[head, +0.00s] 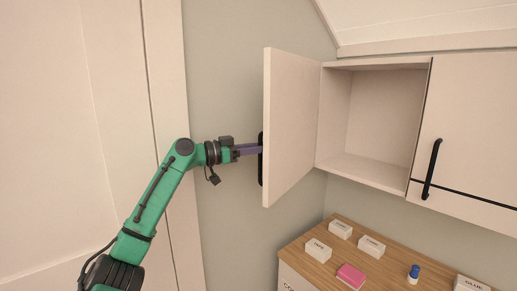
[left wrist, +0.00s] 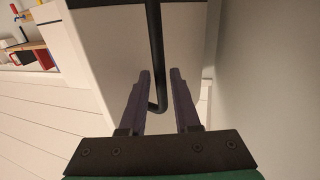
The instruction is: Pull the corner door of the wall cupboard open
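The corner door (head: 290,125) of the wall cupboard (head: 384,120) stands swung wide open, leaving an empty compartment in view. A black bar handle (head: 261,170) is on the door's outer face, seen nearly edge-on. My left gripper (head: 257,149) is at this handle, to the left of the door. The lower end of the handle shows between the fingers. My right gripper is in neither view.
A second closed door (head: 470,120) with a black handle (head: 432,168) is to the right. Below, a wooden counter (head: 318,265) carries small white boxes (head: 341,229), a pink block (head: 350,276) and a blue-capped bottle (head: 413,273). A sloped ceiling is above; bare wall lies left of the door.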

